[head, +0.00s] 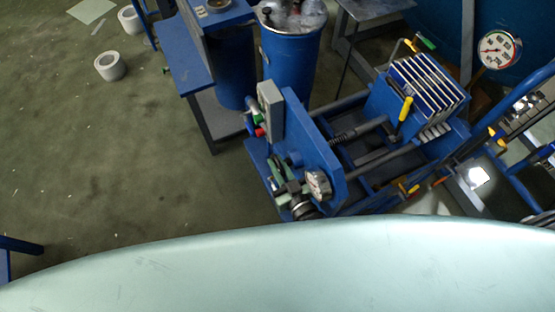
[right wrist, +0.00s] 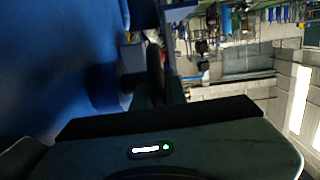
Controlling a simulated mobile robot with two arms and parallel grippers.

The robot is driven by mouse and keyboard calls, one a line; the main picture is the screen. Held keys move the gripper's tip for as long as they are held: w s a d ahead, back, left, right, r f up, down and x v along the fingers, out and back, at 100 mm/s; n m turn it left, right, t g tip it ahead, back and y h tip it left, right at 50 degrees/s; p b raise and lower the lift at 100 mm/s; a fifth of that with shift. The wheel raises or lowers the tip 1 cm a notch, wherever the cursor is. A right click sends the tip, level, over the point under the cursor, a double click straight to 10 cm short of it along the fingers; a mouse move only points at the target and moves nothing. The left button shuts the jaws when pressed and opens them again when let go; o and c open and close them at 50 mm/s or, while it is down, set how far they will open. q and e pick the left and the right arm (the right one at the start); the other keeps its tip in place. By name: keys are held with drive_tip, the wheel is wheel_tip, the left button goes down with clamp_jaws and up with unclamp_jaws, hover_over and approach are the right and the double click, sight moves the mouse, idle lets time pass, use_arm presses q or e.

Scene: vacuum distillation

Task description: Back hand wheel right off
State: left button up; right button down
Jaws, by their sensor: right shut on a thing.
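In the right wrist view, a dark round rim, seen nearly edge-on, looks like the hand wheel (right wrist: 155,62). It stands beside a large blue surface (right wrist: 60,70), and a short dark stem seems to join the two. My right gripper (right wrist: 162,92) is shut on the wheel's lower part. The dark fingers and the dark wheel blend together, so the exact contact is hidden. I cannot make out the wheel or this grip in the head view. My left gripper is not in view.
White rolls (head: 110,66) lie on the open floor at left. A pale curved surface fills the bottom.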

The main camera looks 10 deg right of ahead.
sight(284, 177)
drive_tip(key=c, duration=1.4)
unclamp_jaws()
drive_tip(key=shift+c, duration=0.2)
drive_tip(key=shift+b+v, duration=0.5)
drive_tip(key=shift+v, duration=3.4)
